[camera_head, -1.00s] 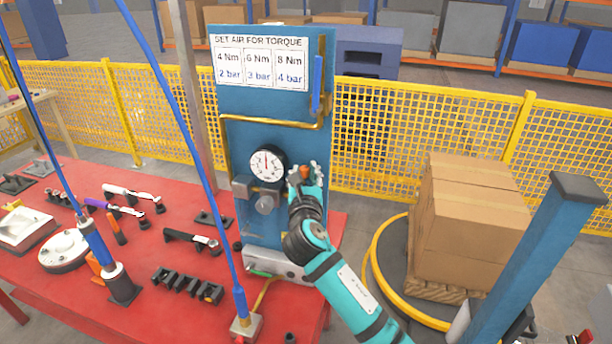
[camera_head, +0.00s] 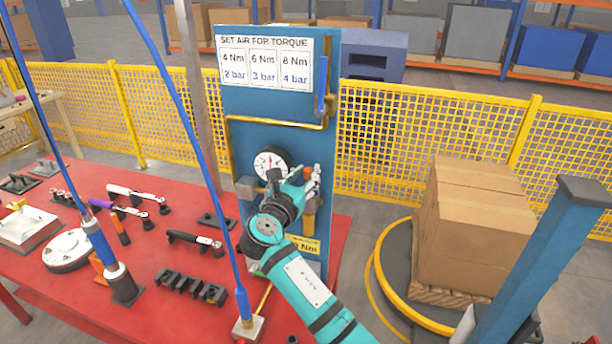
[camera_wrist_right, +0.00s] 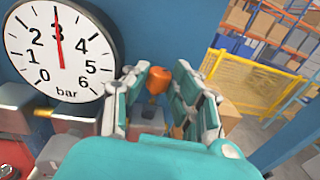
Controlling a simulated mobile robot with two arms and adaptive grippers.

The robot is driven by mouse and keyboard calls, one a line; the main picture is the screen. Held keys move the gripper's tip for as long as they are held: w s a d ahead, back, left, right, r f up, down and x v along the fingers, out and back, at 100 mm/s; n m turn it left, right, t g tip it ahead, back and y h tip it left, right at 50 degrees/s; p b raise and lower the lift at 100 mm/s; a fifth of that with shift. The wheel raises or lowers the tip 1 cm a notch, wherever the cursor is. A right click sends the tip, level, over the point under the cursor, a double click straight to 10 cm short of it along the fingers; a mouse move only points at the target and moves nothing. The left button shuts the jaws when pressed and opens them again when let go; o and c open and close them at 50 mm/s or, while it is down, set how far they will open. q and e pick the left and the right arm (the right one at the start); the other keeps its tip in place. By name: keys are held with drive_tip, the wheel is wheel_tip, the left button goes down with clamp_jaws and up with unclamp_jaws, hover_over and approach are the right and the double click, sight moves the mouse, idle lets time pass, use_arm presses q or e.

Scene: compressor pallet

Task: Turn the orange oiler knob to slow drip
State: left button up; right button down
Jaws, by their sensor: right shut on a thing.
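The orange oiler knob (camera_wrist_right: 158,80) shows in the right wrist view between the two fingers of my right gripper (camera_wrist_right: 160,92). My right gripper is shut on it, fingers on either side. In the head view my right gripper (camera_head: 309,178) is at the blue panel (camera_head: 280,80), just right of the round gauge (camera_head: 271,163), and mostly hides the knob. An amber part (camera_head: 309,207) shows below the fingers. I cannot read any drip setting. The gauge (camera_wrist_right: 57,45) shows its red needle close to 3 bar in the wrist view. My left gripper is not in view.
A torque chart (camera_head: 265,62) and a brass pipe (camera_head: 275,122) are on the panel above. The red table (camera_head: 150,258) holds tools and fixtures to the left, with blue hoses hanging over it. Stacked cartons (camera_head: 475,225) stand to the right, with yellow fencing (camera_head: 400,150) behind.

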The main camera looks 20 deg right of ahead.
drive_tip(key=c, duration=1.4)
unclamp_jaws()
drive_tip(key=v, duration=0.7)
drive_tip(key=shift+s, duration=0.2)
drive_tip(key=shift+a, duration=0.15)
